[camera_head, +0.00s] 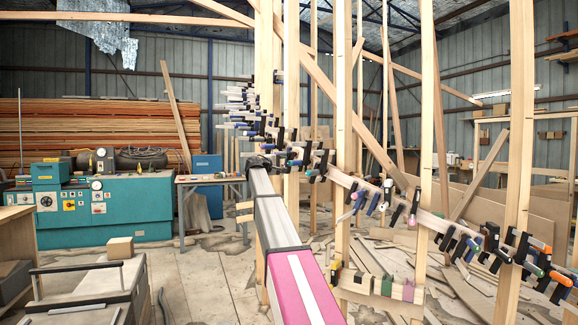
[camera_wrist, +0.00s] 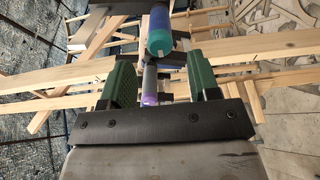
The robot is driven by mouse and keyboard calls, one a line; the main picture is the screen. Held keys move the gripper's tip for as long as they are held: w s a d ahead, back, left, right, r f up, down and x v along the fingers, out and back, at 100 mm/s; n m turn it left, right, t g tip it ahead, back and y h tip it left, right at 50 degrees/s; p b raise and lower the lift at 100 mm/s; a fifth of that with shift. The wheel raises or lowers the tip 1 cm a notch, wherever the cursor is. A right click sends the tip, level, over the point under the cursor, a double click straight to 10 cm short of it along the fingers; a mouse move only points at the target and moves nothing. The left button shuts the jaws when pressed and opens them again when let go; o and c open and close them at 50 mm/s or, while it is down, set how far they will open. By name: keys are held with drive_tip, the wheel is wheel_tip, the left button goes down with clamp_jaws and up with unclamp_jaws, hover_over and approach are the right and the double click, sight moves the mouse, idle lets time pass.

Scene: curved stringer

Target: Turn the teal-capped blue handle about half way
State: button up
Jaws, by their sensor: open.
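The teal-capped blue handle (camera_wrist: 159,38) shows in the wrist view at top centre, its rounded teal end facing the camera. My gripper (camera_wrist: 161,66) has two green fingers standing apart. The handle appears just beyond the fingertips, in line with the gap between them. I cannot tell whether anything touches it. A grey handle with a purple end (camera_wrist: 149,90) shows lower, in the gap between the fingers as seen from the wrist. In the head view my arm reaches toward the clamps at centre, and I cannot pick out this handle among the many there.
A curved row of clamps (camera_head: 390,205) with coloured handles runs along the wooden stringer. Upright wooden posts (camera_head: 342,130) stand close around it. A teal machine (camera_head: 105,205) and a work table (camera_head: 210,182) stand left. Offcuts litter the floor at right.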

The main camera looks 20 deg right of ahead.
drive_tip(key=shift+v, duration=1.55)
drive_tip(key=shift+s+a, duration=0.1)
drive_tip(key=shift+a, duration=0.05)
drive_tip(key=shift+v, duration=1.45)
